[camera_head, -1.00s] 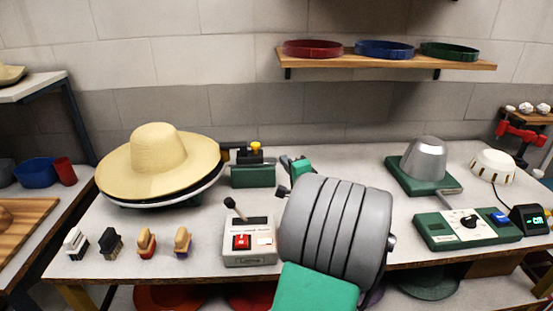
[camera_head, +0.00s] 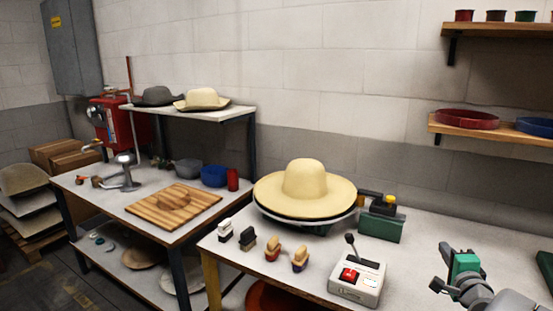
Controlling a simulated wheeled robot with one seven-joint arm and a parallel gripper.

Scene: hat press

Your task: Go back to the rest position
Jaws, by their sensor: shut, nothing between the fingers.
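My arm enters at the lower right of the head view, grey with a green part. My gripper (camera_head: 447,250) is at its far end, small and partly hidden by my own arm links. It is shut with nothing held, above the right part of the front table (camera_head: 415,252). It is to the right of the switch box (camera_head: 357,279) and apart from the straw hat.
A straw hat (camera_head: 305,183) sits on a round press base, with a green block (camera_head: 380,226) beside it. Several small brushes (camera_head: 272,252) stand in front. A side table (camera_head: 85,185) holds a wooden board (camera_head: 150,212). A shelf (camera_head: 500,133) with trays is at upper right.

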